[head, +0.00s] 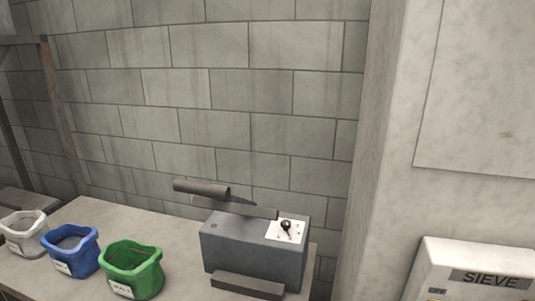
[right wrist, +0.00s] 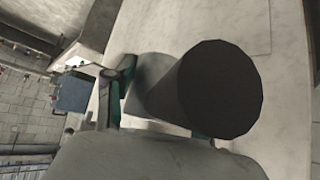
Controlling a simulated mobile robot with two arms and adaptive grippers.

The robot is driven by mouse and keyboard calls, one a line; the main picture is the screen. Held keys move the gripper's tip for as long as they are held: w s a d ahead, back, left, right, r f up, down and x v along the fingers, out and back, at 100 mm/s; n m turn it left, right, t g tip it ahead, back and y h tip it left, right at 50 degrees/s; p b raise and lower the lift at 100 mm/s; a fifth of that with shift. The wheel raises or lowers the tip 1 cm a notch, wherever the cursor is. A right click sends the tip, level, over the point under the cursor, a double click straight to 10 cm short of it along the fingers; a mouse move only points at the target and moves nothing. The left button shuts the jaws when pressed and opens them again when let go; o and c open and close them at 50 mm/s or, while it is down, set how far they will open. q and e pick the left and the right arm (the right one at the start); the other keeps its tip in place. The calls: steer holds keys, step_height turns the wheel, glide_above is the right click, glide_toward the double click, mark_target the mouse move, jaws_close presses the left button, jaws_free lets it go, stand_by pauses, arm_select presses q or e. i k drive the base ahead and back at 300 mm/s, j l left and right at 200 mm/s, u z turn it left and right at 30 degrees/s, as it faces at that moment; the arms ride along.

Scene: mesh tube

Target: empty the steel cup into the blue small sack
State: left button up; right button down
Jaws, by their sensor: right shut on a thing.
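The blue small sack (head: 71,251) stands open on the bench in the head view, between a white sack and a green sack. Its front carries a white label, and I cannot make out its contents. In the right wrist view my right gripper (right wrist: 160,108) is shut on the steel cup (right wrist: 160,82), a grey cylinder. A dark round end of the cup faces the camera; I cannot tell whether it is the mouth or the base. What the cup holds is hidden. Neither gripper shows in the head view, and my left gripper is in no view.
The white sack (head: 24,233) and green sack (head: 131,270) flank the blue one on the bench (head: 90,212). A grey machine box (head: 255,250) with a knob stands right of them. A pale unit marked SIEVE (head: 478,262) is at lower right. A block wall (head: 210,90) closes the back.

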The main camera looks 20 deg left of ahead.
mark_target(74, 250)
steer(key=j+u, duration=0.1)
steer(key=j, duration=1.2)
steer(key=i+j+u, duration=0.15)
steer(key=j, duration=1.15)
steer(key=i+j+u, duration=0.15)
steer(key=j, duration=1.15)
steer(key=i+u, duration=0.05)
